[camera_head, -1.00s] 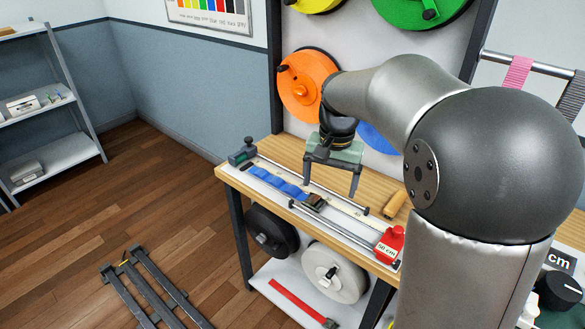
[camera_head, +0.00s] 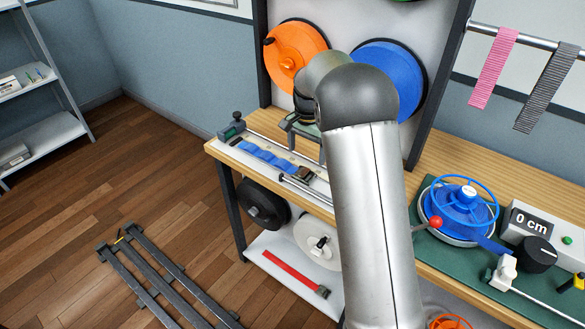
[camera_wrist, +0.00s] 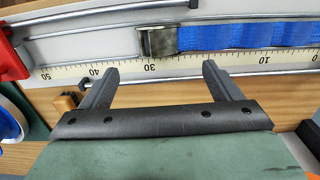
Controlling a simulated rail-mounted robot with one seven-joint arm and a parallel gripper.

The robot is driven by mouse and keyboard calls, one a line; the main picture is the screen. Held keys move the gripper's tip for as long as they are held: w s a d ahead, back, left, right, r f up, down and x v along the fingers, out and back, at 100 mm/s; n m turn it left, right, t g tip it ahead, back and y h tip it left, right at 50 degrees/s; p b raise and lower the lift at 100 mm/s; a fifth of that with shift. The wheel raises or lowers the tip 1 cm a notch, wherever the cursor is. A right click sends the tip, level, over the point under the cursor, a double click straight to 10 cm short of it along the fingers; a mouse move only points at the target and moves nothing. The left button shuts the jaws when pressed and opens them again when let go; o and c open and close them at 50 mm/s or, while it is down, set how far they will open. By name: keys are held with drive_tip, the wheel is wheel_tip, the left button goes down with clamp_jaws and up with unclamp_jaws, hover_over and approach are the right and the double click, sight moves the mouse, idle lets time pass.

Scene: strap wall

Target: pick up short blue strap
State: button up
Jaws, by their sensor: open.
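The short blue strap (camera_head: 268,155) lies along the measuring board on the wooden bench, with a dark metal buckle (camera_head: 303,173) at its right end. In the wrist view the blue strap (camera_wrist: 240,35) runs across the top right, and its buckle (camera_wrist: 158,41) is near the top middle. My gripper (camera_head: 306,144) is above the bench just behind the strap, partly hidden by my arm. In the wrist view my gripper (camera_wrist: 158,72) has its two fingers wide apart with nothing between them. The fingertips point toward the ruler edge, short of the strap.
A ruler scale (camera_wrist: 190,65) and metal rails run beside the strap. A red block (camera_wrist: 12,52) shows at the wrist view's left edge. Orange (camera_head: 294,58) and blue (camera_head: 385,78) spools hang behind. A blue winder (camera_head: 462,208) stands right. A red strap (camera_head: 290,272) lies on the lower shelf.

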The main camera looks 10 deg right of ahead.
sight(306, 169)
drive_tip(key=shift+s+a+f+p, duration=0.1)
drive_tip(key=shift+f+p, duration=0.25)
drive_tip(key=shift+f, duration=1.35)
drive_tip(key=shift+s+f+p, duration=0.1)
drive_tip(key=shift+f+p, duration=0.25)
drive_tip(key=shift+f, duration=1.35)
drive_tip(key=c, duration=1.3)
drive_tip(key=shift+o, duration=0.2)
drive_tip(key=shift+r, duration=0.2)
